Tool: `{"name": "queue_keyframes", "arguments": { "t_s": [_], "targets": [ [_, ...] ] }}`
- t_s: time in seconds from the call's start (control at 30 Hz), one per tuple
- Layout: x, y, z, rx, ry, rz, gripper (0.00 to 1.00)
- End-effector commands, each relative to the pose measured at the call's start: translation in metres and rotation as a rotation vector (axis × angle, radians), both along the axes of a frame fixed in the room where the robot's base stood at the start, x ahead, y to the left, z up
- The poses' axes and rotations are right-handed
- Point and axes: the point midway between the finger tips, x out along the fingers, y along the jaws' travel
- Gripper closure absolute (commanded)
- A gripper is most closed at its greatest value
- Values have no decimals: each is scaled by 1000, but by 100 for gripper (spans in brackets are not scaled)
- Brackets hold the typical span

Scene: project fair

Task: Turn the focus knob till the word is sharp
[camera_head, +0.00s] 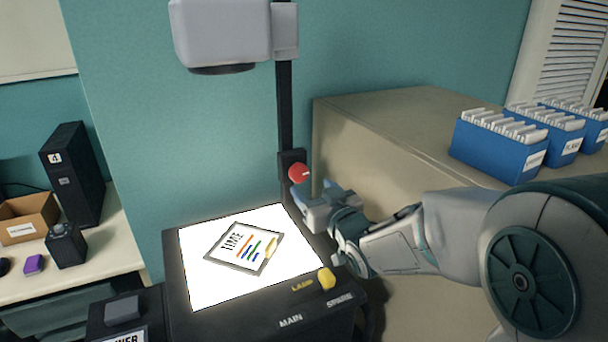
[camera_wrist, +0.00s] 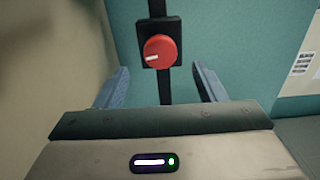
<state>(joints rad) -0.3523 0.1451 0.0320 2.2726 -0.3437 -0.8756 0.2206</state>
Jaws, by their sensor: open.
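The red focus knob (camera_head: 299,173) sits on a black block on the projector's upright post. In the wrist view the knob (camera_wrist: 160,51) is ahead of my gripper, between the lines of its fingers, with a pale mark pointing left. My gripper (camera_head: 325,190) is open and empty, just right of and below the knob, apart from it. Its two blue fingers also show in the wrist view (camera_wrist: 160,82). A framed slide (camera_head: 245,248) with the word TIME and coloured bars lies on the lit projector stage (camera_head: 205,285). The grey projector head (camera_head: 222,32) is above. The projected word is out of view.
A yellow lamp knob (camera_head: 326,279) is on the projector's front. A beige cabinet (camera_head: 400,135) with blue file boxes (camera_head: 497,144) stands right, behind my arm. A desk at left holds a black tower (camera_head: 75,175) and a cardboard box (camera_head: 28,215).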

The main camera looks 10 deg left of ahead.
Motion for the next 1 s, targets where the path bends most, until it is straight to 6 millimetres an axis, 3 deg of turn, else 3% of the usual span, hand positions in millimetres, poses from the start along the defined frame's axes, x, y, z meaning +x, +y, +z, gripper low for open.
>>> {"name": "queue_keyframes", "arguments": {
  "t_s": [0.4, 0.8, 0.97, 1.0],
  "targets": [
    [42, 32, 1, -1, 1, 0, 36],
    [47, 36, 0, 0, 0, 0, 36],
    [46, 36, 0, 0, 0, 0, 77],
    [46, 36, 0, 0, 0, 0, 80]
  ]
}}
